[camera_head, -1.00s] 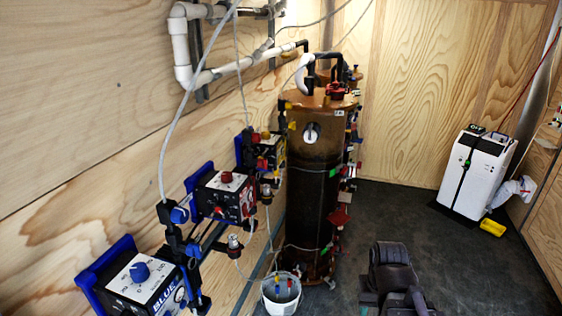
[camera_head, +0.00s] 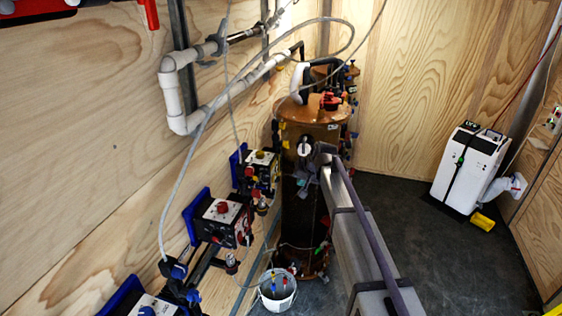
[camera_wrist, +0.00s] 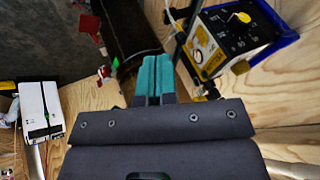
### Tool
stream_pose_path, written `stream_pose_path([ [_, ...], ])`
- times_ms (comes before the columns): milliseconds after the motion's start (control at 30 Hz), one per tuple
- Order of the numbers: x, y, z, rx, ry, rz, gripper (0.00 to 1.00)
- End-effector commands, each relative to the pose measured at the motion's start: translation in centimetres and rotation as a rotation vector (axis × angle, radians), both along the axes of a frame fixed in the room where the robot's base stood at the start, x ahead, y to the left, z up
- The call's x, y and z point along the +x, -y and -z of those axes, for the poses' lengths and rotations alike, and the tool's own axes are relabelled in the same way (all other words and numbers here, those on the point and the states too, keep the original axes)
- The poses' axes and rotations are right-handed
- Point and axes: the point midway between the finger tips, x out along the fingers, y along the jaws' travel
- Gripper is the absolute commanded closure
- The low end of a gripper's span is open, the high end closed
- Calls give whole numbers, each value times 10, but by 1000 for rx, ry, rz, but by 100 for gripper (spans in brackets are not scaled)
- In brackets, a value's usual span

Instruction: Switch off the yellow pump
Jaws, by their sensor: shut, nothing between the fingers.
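The yellow pump (camera_head: 262,160) is the far one in the row of boxy pumps on the left wooden wall. In the wrist view the yellow pump (camera_wrist: 216,50) is at the upper right, tilted. Its yellow dial knob (camera_wrist: 240,17) sits on a dark, marked panel, and the case has a blue backing plate. My gripper (camera_wrist: 154,62) has teal fingers, held together and empty. They are to the left of the pump in the wrist view, apart from the knob. In the head view my arm rises in front of the column; the fingertips cannot be made out.
A tall brown filter column (camera_head: 310,112) stands right of the pumps. A red-knobbed pump (camera_head: 222,212) is nearer, with a blue-knobbed one (camera_head: 148,308) at the bottom edge. Hoses hang along the wall. A bucket (camera_head: 274,293) is on the floor. A white machine (camera_head: 468,170) stands at right.

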Motion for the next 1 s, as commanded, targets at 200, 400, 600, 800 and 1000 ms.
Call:
stream_pose_path([
  [200, 41, -11, -11, 99, 96, 78, 100],
  [400, 41, -11, -11, 100, 98, 82, 100],
  [600, 43, -13, -5, 98, 97, 82, 100],
  [800, 57, -23, 21, 98, 96, 80, 100],
  [1000, 78, -40, 56, 98, 95, 80, 100],
])
